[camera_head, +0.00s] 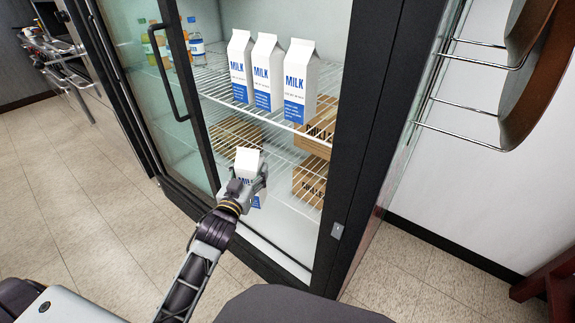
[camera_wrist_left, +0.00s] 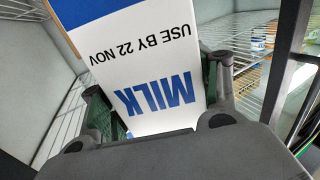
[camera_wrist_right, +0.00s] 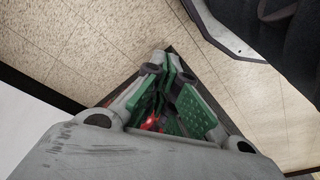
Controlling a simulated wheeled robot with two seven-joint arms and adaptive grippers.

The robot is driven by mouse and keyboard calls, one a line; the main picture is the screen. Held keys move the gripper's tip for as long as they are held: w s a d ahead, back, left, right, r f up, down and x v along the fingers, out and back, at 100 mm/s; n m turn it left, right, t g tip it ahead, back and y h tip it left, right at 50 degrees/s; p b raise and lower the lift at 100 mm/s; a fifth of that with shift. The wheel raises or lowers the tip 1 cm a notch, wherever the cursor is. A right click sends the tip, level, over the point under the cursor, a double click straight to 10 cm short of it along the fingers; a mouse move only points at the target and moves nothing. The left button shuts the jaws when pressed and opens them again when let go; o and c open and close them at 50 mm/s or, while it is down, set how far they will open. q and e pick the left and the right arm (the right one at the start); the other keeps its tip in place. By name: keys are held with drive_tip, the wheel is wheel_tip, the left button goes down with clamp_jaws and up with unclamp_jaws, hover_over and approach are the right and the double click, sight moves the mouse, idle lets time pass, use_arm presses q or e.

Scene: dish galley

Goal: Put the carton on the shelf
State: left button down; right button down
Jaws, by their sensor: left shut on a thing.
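A white and blue milk carton (camera_head: 248,161) is held by my left gripper (camera_head: 247,185) in front of the open fridge, at about the height of the lower wire shelf. In the left wrist view the carton (camera_wrist_left: 135,55) sits between both finger pads, tilted in the picture. The upper wire shelf (camera_head: 213,85) bears three upright milk cartons (camera_head: 268,75) in a row, with bare wire to their left. My right gripper (camera_wrist_right: 168,75) is outside the head view. In its wrist view its fingers are close together, with no object seen between them.
Bottles (camera_head: 196,42) stand at the back left of the upper shelf. Cardboard boxes (camera_head: 310,180) are lower in the fridge. The open glass door (camera_head: 150,85) is left of my arm, and the dark door frame (camera_head: 365,130) is at the right. Wall racks (camera_head: 470,105) stick out farther right.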

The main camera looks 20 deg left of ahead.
use_arm(q)
drive_tip(key=shift+w+d+r, duration=0.1)
drive_tip(key=shift+w+r, duration=0.05)
drive_tip(key=shift+r, duration=0.05)
